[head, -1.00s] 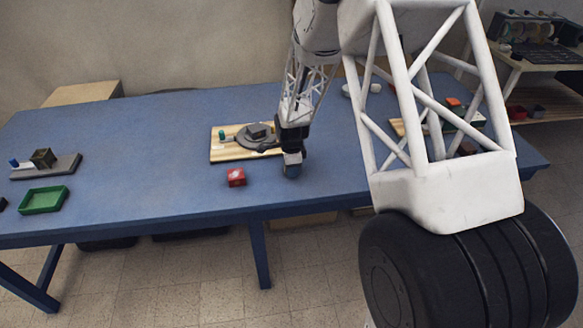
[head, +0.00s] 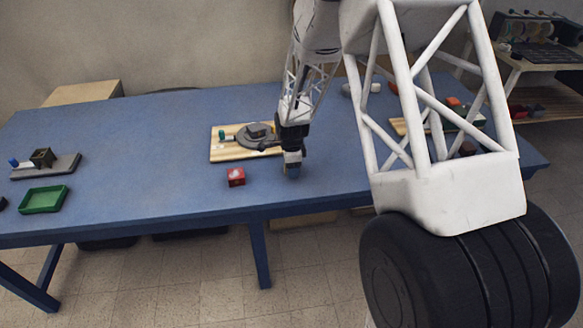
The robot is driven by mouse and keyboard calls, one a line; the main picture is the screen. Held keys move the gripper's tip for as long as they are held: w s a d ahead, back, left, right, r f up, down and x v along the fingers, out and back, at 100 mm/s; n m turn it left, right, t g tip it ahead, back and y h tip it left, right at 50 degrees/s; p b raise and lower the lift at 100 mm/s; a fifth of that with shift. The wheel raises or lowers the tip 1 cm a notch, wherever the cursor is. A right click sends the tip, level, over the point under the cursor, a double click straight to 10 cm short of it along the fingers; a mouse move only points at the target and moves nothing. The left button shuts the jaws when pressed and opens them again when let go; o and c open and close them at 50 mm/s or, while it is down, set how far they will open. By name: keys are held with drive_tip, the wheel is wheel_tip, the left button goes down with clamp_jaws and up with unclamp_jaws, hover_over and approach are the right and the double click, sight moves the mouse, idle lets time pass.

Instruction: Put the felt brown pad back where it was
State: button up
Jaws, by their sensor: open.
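I cannot make out a felt brown pad for certain. A small dark brown thing (head: 467,149) shows at the right, partly hidden by my own white frame.
At the left are a grey board (head: 64,167) with an olive block (head: 42,157) and a green tray (head: 44,200). Another wooden board (head: 399,126) at the right is partly covered by my body. The table between the left items and the middle board is clear.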

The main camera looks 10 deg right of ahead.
wheel_tip(320, 180, up, 12)
drive_tip(key=shift+f, duration=0.2)
idle(0.4)
drive_tip(key=shift+r, duration=0.1)
idle(0.4)
drive_tip(key=s+d+r+n+t, duration=0.1)
drive_tip(key=s+d+r+n, duration=0.2)
drive_tip(key=s+r+n, duration=1)
drive_tip(key=s+d+r+n, duration=0.1)
drive_tip(key=s+r, duration=0.4)
drive_tip(key=s, duration=0.9)
drive_tip(key=s+d+r+n+t, duration=0.1)
drive_tip(key=s+r+n, duration=0.2)
drive_tip(key=s, duration=1.1)
drive_tip(key=shift+d+r+n+t, duration=0.2)
drive_tip(key=shift+r+n+t, duration=0.15)
drive_tip(key=shift+r, duration=0.5)
